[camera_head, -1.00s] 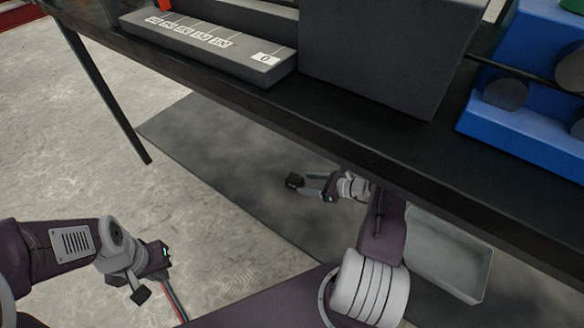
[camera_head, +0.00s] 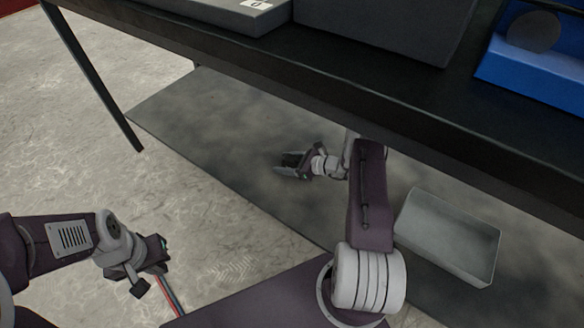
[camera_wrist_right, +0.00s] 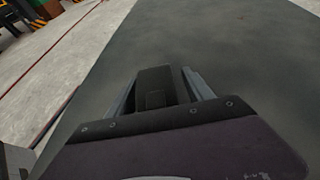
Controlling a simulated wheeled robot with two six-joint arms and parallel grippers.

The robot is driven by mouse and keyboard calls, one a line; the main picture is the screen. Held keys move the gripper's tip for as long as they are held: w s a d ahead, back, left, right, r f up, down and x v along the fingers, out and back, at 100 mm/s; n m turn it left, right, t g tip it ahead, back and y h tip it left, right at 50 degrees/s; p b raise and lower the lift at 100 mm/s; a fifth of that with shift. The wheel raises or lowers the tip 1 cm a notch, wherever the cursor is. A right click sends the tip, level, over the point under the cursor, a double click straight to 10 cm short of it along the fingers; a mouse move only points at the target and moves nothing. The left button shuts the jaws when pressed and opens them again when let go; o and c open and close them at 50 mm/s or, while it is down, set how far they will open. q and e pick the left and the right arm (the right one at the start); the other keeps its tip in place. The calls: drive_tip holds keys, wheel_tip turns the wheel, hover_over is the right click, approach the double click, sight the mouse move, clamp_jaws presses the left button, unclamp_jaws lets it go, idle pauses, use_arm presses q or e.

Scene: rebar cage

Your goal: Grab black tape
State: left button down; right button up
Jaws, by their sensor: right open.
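I cannot make out the black tape for certain in either view. A dark round thing (camera_head: 533,32) sits in the blue holder (camera_head: 520,70) on the table at the top right; I cannot tell if it is tape. My right gripper (camera_head: 282,164) is open under the table, over the dark mat, with its fingers pointing left.
The black table (camera_head: 330,85) stands above my right arm, its front edge crossing the view. A grey open tray (camera_head: 447,235) is on the dark mat (camera_head: 230,125) right of my right arm. A table leg (camera_head: 95,80) stands at the left. Mat space left of the gripper is clear.

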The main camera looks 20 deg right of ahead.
clamp_jaws()
drive_tip(key=shift+r, duration=0.1)
wheel_tip(320, 180, up, 5)
drive_tip(key=p, duration=0.4)
drive_tip(key=s+d+r+p, duration=0.5)
drive_tip(key=d+r, duration=0.1)
drive_tip(key=d, duration=0.4)
drive_tip(key=shift+s+d, duration=0.15)
drive_tip(key=shift+s, duration=0.2)
